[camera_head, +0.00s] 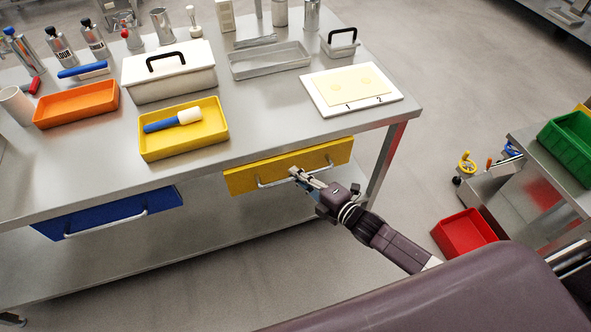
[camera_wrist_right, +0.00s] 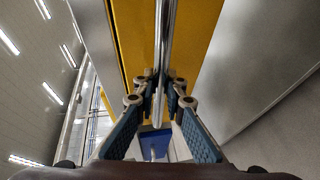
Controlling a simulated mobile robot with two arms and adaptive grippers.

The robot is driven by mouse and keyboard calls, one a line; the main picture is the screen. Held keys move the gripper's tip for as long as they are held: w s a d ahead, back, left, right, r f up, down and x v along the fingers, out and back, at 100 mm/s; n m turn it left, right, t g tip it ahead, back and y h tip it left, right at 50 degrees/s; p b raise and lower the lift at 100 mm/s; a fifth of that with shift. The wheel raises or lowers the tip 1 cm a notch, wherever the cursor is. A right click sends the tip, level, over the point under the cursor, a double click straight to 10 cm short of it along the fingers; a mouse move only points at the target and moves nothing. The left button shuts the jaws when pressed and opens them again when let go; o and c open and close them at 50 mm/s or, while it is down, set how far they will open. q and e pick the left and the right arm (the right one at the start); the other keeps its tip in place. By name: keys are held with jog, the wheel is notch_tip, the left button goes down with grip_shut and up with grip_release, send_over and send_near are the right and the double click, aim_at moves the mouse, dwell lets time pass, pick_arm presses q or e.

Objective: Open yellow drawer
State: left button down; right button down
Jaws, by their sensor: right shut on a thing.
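The yellow drawer (camera_head: 265,175) is under the front edge of the steel table, near its right end. Its yellow front also fills the upper middle of the right wrist view (camera_wrist_right: 200,35). No inside of the drawer shows. A metal bar handle (camera_head: 275,183) runs along the front, and it shows close up in the right wrist view (camera_wrist_right: 166,30). My right gripper (camera_head: 297,174) is at the handle, with its fingertips (camera_wrist_right: 160,82) closed around the bar. My left gripper is not in view.
A blue drawer (camera_head: 105,214) is further left under the steel table (camera_head: 270,125). On top are a yellow tray (camera_head: 182,146) with a blue-handled tool, an orange tray (camera_head: 77,104) and a white board (camera_head: 387,103). A red bin (camera_head: 465,232) is at the right. Floor below is clear.

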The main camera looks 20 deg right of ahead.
jog(key=s+p, duration=0.5)
jog(key=s, duration=2.2)
jog(key=shift+d, duration=0.45)
jog(key=c, duration=2)
grip_release()
jog(key=shift+o, duration=0.2)
jog(key=v, duration=1.2)
